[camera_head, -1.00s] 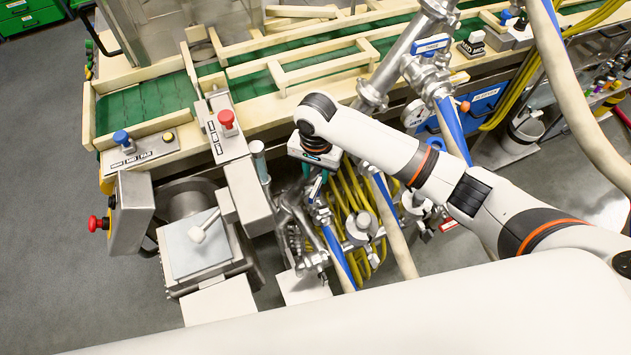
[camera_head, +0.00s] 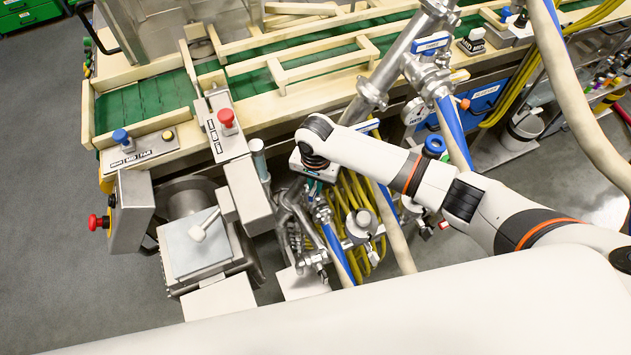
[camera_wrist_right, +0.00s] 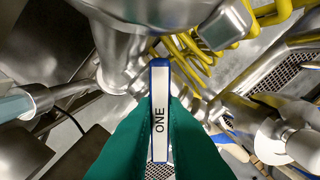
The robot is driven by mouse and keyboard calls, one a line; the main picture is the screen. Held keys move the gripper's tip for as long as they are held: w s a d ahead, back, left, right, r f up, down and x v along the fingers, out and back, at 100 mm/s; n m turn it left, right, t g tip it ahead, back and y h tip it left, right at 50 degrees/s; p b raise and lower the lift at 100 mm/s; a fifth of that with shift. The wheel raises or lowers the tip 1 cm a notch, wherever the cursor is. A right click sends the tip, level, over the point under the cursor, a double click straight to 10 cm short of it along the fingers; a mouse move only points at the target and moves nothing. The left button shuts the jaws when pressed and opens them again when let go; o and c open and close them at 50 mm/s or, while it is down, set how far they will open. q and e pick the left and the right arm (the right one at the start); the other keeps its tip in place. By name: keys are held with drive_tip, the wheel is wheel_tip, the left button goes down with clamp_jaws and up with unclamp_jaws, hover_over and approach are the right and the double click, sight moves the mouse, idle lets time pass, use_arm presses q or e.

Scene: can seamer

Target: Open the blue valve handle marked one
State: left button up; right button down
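The blue valve handle marked ONE (camera_wrist_right: 159,110) stands in the middle of the right wrist view, its white label facing the camera. The green fingers of my right gripper (camera_wrist_right: 160,120) lie against both sides of it, with no clear gap showing. In the head view my right gripper (camera_head: 318,178) is low among steel pipes, left of the yellow hoses. My wrist and forearm hide the handle there. Metal pipework (camera_wrist_right: 125,50) lies behind the handle in the wrist view. My left gripper is not in view.
Yellow hoses (camera_head: 352,200) and a blue-striped hose (camera_head: 337,255) crowd close beside the gripper. A slanted steel pipe (camera_head: 385,75) rises behind my arm. A control panel with a red button (camera_head: 227,118) stands to the left. Open floor (camera_head: 50,200) lies far left.

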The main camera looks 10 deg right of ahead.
drive_tip(key=shift+r+n+p, duration=0.15)
drive_tip(key=shift+n+p, duration=0.9)
drive_tip(key=shift+n, duration=0.05)
drive_tip(key=shift+n+p, duration=0.55)
drive_tip(key=shift+n, duration=0.25)
drive_tip(key=shift+n+p, duration=0.6)
drive_tip(key=shift+n, duration=0.6)
drive_tip(key=shift+n+p, duration=0.45)
drive_tip(key=shift+n, duration=0.85)
drive_tip(key=c, duration=1.5)
unclamp_jaws()
